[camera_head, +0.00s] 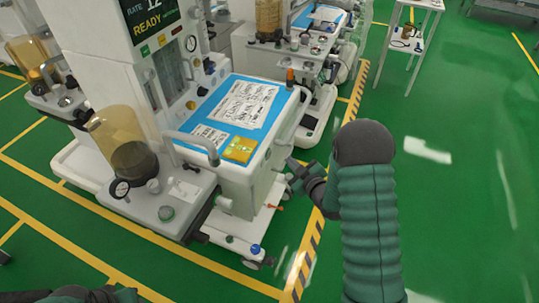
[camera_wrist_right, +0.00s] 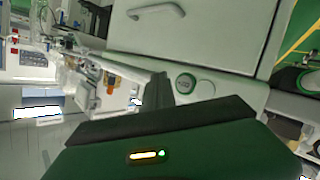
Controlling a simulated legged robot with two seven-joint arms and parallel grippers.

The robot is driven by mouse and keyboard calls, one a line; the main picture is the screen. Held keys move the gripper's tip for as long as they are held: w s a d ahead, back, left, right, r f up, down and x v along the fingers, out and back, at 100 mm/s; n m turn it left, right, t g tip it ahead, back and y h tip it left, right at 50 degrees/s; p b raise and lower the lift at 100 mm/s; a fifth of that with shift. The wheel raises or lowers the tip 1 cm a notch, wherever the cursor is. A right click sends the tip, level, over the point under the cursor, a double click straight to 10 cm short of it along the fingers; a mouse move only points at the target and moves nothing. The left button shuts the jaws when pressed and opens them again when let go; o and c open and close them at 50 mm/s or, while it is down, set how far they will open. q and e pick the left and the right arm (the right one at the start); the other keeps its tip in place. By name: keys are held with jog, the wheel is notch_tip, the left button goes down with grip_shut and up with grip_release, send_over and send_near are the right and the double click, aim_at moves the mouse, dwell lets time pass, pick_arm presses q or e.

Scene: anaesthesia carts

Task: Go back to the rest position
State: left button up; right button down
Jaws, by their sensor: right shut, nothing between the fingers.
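The anaesthesia cart (camera_head: 232,180) stands at the centre of the head view, with papers and a yellow packet on its blue top. My right gripper (camera_head: 296,172) is at the cart's right side, near its front corner, shut and empty. My green right forearm (camera_head: 370,230) rises from the bottom of the head view and hides part of the floor. In the right wrist view the dark fingers (camera_wrist_right: 157,88) are together in front of the pale cart panels; I cannot tell whether they touch the cart. At the bottom left only dark green parts of my left arm show; its gripper is not visible.
A second cart (camera_head: 290,50) stands behind, and a small white side table (camera_head: 405,45) stands at the back right. A glass canister (camera_head: 122,140) and a rail handle (camera_head: 195,145) stick out from the near cart. The green floor (camera_head: 470,190) on the right is clear.

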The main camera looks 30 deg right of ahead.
jog(key=shift+s+d, duration=0.35)
jog(key=shift+s, duration=0.05)
jog(key=s+a+r+m+g+p, duration=0.2)
jog(key=s+a+r+g+p, duration=0.3)
jog(key=s+a, duration=0.3)
jog(key=s+a+r+m+g+p, duration=0.3)
jog(key=s+a+r+g, duration=0.3)
jog(key=s+a, duration=0.3)
jog(key=s+g+p, duration=0.1)
jog(key=s, duration=0.3)
jog(key=shift+s+r+y+p, duration=0.3)
jog(key=shift+s+y+p, duration=0.05)
jog(key=shift+s+y, duration=0.05)
jog(key=shift+a, duration=0.3)
